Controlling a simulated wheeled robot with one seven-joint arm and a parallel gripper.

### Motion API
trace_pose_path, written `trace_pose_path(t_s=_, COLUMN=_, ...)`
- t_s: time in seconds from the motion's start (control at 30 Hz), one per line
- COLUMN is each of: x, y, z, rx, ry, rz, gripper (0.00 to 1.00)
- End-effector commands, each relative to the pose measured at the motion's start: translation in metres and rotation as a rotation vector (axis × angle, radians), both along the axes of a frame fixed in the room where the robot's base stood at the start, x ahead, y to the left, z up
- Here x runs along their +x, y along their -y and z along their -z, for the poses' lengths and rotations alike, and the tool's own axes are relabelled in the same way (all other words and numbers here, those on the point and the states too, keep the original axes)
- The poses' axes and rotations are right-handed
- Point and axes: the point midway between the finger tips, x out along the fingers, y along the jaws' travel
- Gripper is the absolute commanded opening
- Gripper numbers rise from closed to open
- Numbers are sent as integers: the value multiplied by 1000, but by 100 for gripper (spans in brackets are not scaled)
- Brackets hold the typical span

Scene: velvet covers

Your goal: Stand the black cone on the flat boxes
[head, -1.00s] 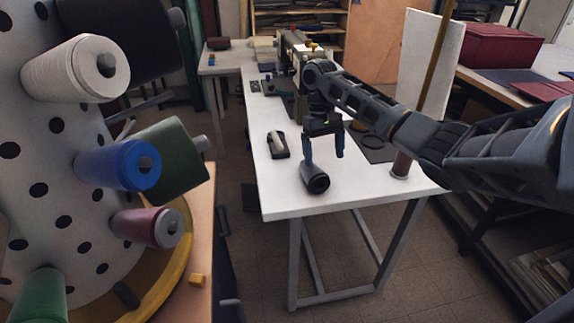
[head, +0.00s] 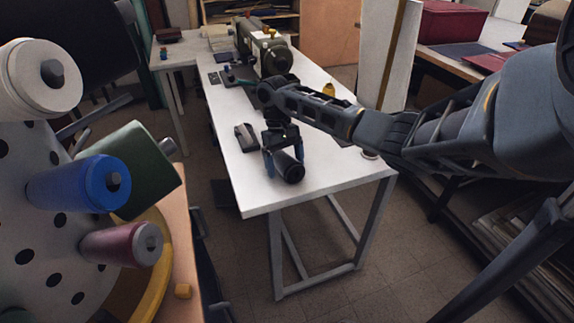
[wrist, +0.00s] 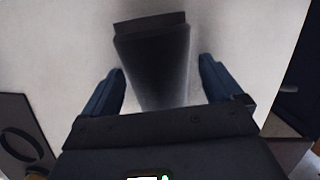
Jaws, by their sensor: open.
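The black cone (head: 290,170) lies on its side near the front edge of the white table, one round end facing the head camera. In the wrist view the dark cone (wrist: 155,65) lies lengthwise between the fingers. My gripper (head: 286,160) is open, pointing down, with one finger on each side of the cone. I see a gap beside each finger in the wrist view (wrist: 160,82). A pale stack of flat things (head: 220,37) sits at the far end of the table; I cannot tell for sure whether these are the flat boxes.
A small dark device (head: 246,137) lies left of my gripper. A sewing machine (head: 262,52) stands farther back, and a yellow bottle (head: 329,89) stands behind my arm. A thread rack with spools (head: 75,185) fills the left foreground. A red box (head: 450,20) is on the right table.

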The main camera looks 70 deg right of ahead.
Motion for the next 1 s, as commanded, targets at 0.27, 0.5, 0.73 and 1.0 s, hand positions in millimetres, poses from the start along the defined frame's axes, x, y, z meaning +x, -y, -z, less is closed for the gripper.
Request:
trace_pose_path(t_s=0.27, x=0, y=0, z=0, rx=0, ry=0, rz=-1, gripper=85)
trace_pose_path(t_s=0.5, x=0, y=0, z=0, rx=0, ry=0, rz=-1, gripper=62)
trace_pose_path(t_s=0.73, x=0, y=0, z=0, rx=0, ry=1, rz=-1, gripper=40)
trace_pose_path(t_s=1.0, x=0, y=0, z=0, rx=0, ry=1, rz=-1, gripper=29)
